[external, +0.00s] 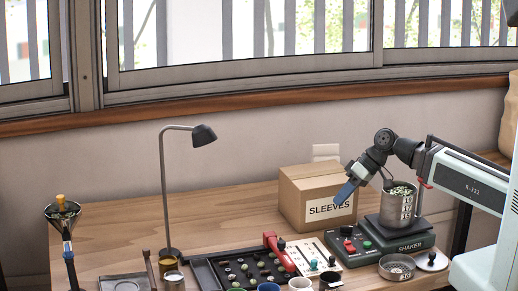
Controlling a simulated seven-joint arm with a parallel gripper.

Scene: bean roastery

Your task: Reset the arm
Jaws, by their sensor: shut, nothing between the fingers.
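My gripper (342,196) is in the right half of the external view, with its blue fingers pointing down and to the left. It is shut with nothing between the fingers. It hangs above the table (120,250) and overlaps the right part of the cardboard box marked SLEEVES (302,192) in the picture. I cannot tell how far it is from the box. My arm reaches in from the right, passing behind or beside the metal cup (397,208).
The cup holds greenish bits and stands on the shaker (405,242). A black tray (205,272) with beans lies at front centre, with a red-handled tool (279,252) over it. A desk lamp (165,190) and a funnel stand (63,213) stand left. The table's back left is clear.

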